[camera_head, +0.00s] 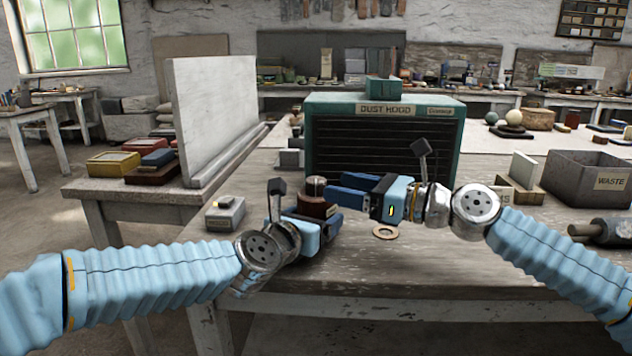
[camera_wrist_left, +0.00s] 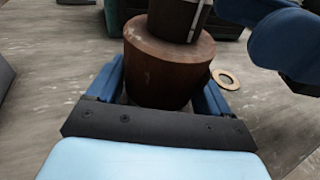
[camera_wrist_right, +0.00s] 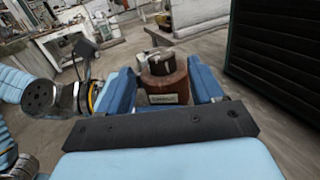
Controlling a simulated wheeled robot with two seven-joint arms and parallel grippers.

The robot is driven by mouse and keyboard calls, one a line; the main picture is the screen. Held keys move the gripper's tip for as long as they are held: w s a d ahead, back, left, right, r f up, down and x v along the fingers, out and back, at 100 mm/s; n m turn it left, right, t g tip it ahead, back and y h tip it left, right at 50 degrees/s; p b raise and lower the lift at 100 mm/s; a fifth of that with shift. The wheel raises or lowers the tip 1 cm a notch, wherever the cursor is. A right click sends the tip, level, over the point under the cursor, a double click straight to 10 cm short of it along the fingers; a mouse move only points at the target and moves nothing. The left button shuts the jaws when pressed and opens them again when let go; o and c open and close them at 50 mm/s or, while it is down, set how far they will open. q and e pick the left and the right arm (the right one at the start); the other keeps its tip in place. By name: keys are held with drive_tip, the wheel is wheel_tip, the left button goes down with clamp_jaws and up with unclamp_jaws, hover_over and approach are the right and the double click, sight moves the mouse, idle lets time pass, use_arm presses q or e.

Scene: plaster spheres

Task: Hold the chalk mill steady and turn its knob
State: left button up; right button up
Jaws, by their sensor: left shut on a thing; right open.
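The chalk mill is a brown cylinder (camera_head: 311,206) with a dark knob (camera_head: 316,187) on top, standing upright on the table. My left gripper (camera_head: 314,213) is shut on the mill's body; in the left wrist view its blue fingers flank the brown body (camera_wrist_left: 165,75), with the knob (camera_wrist_left: 178,18) above. My right gripper (camera_head: 338,188) is open at the right of the mill, near knob height. In the right wrist view its fingers frame the mill (camera_wrist_right: 164,84), knob (camera_wrist_right: 157,63) and a small label on the body. I cannot tell whether they touch the knob.
A pale ring (camera_head: 385,232) lies on the table below my right gripper. A green dust hood (camera_head: 383,143) stands behind. A grey box (camera_head: 225,212) sits left of the mill, and a white upright board (camera_head: 212,110) further left. A grey waste bin (camera_head: 590,180) is at right.

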sight(316, 179)
drive_tip(key=x, duration=0.6)
drive_tip(key=shift+w+a, duration=0.15)
drive_tip(key=shift+a, duration=0.05)
drive_tip(key=c, duration=0.9)
drive_tip(key=shift+c, duration=0.2)
drive_tip(key=shift+a+r+t, duration=0.1)
drive_tip(key=shift+t, duration=0.3)
drive_tip(key=shift+m+t+h, duration=0.3)
drive_tip(key=shift+m+h, duration=0.1)
drive_tip(key=m+t, duration=0.1)
drive_tip(key=t+h, duration=0.1)
drive_tip(key=m+t+h, duration=0.1)
drive_tip(key=shift+s+a+m, duration=0.25)
drive_tip(key=shift+m, duration=0.05)
drive_tip(key=shift+m+t+h, duration=1.2)
drive_tip(key=shift+t+h, duration=0.3)
drive_tip(key=shift+w+d, duration=0.15)
drive_tip(key=shift+d, duration=0.1)
